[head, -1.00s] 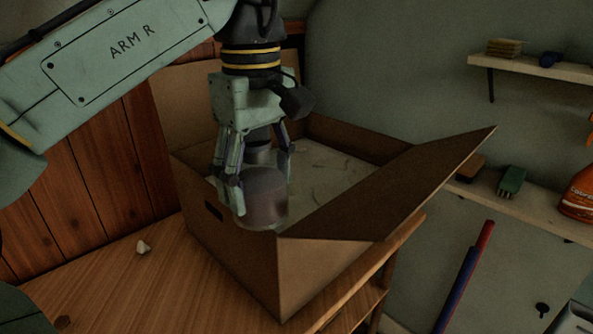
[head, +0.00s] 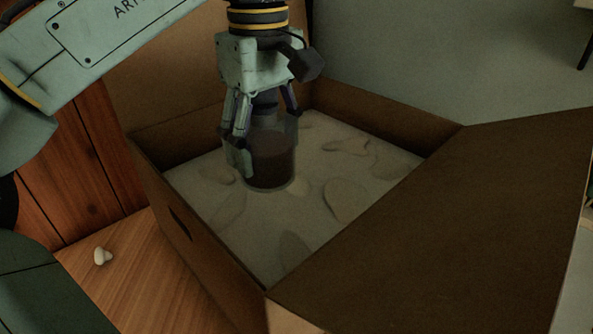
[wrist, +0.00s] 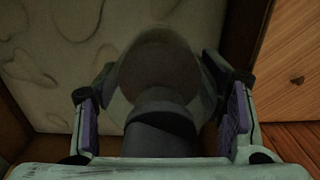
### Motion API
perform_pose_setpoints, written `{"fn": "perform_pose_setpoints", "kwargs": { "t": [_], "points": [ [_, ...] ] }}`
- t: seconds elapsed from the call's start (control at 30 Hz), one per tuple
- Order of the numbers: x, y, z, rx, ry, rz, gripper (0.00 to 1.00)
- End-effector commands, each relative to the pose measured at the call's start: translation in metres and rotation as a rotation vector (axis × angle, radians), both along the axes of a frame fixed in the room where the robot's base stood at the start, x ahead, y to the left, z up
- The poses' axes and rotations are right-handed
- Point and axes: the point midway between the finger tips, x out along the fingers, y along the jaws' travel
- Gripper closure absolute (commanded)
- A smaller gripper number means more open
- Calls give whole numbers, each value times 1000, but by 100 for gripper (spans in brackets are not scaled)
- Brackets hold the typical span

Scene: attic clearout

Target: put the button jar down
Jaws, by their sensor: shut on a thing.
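The button jar (head: 273,160) is a clear jar with dark contents. It is upright inside the open cardboard box (head: 190,238), towards the box's back left. My gripper (head: 266,150) is shut on the jar from above, one finger on each side. In the wrist view my gripper (wrist: 163,115) shows a purple-padded finger on either side of the jar (wrist: 160,70). The jar's base is at or just above the pale, patterned surface (head: 325,185) in the box; I cannot tell whether it touches.
The box's large right flap (head: 440,230) is folded outward. The box stands on a wooden table (head: 150,280), with a small pale object (head: 103,256) left of it. The pale surface right of and in front of the jar is clear.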

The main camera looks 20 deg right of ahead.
Motion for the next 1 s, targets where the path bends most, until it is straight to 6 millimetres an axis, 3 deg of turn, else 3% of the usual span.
{"fn": "perform_pose_setpoints", "kwargs": {
  "t": [0.3, 0.53, 0.73, 1.0],
  "points": [
    [0, 0, -49, -3, 2, -2, 88],
    [0, 0, -66, -1, 1, -2, 88],
    [0, 0, -94, -2, 1, -1, 88],
    [0, 0, -98, -2, -1, 1, 88]
  ]
}}
